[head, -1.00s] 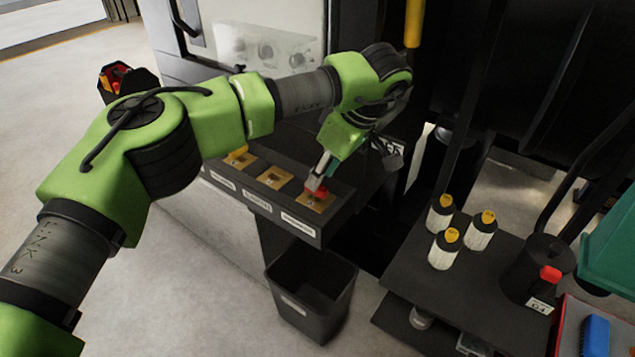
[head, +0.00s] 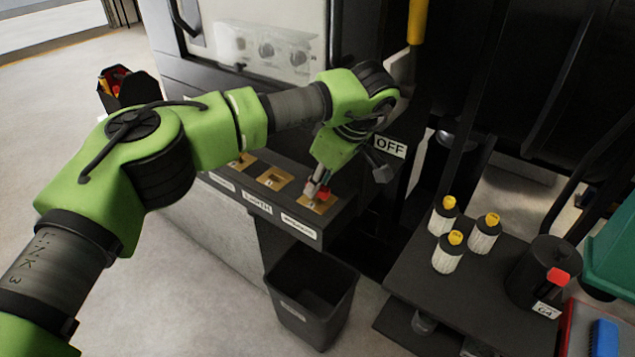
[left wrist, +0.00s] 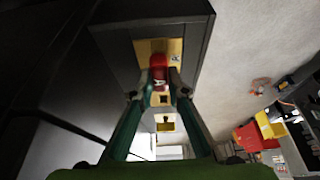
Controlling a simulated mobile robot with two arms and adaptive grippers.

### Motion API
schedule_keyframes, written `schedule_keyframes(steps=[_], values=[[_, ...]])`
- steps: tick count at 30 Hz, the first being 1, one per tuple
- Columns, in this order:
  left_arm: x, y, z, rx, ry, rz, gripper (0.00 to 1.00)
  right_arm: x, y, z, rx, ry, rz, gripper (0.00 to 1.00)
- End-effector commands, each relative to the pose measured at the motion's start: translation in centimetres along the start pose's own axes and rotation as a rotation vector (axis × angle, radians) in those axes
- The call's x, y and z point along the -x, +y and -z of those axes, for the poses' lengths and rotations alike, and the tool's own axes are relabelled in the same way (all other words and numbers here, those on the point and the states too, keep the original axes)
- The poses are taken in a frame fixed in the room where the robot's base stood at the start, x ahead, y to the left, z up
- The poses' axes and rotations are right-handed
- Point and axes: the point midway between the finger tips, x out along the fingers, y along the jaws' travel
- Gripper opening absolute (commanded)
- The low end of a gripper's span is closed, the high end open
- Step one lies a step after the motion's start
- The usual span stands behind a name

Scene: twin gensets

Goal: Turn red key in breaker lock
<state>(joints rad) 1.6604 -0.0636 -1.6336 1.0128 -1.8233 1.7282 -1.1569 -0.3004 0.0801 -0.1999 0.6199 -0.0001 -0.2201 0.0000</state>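The red key (head: 323,194) stands at the nearest brass lock plate (head: 309,206) on the dark lock ledge (head: 262,204). My left gripper (head: 318,187) is over that plate, its fingertips at the key. In the left wrist view the red key (left wrist: 158,67), with a pale letter on it, lies between the two converging fingertips (left wrist: 160,86), which look closed on its sides. The lower part of the key and its slot are partly hidden. My right gripper is in neither view.
Another brass plate (head: 274,178) sits along the ledge. An OFF label (head: 390,147) is on the dark cabinet. A black bin (head: 312,292) stands below. A dark table with yellow-topped white bottles (head: 446,219) and a black canister (head: 541,275) is at right.

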Motion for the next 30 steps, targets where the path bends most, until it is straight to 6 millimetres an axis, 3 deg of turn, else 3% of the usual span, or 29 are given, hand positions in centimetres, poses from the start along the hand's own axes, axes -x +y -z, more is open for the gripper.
schedule_keyframes(steps=[5,16,30], values=[[-0.1,-0.1,0.1,-0.154,0.001,-0.068,0.00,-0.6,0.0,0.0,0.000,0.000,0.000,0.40],[-0.1,-0.1,0.1,-0.753,0.000,-0.324,0.00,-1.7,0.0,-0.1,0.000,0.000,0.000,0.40],[0.2,0.0,0.1,-1.327,-0.004,-0.567,0.00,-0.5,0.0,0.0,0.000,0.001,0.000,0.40]])
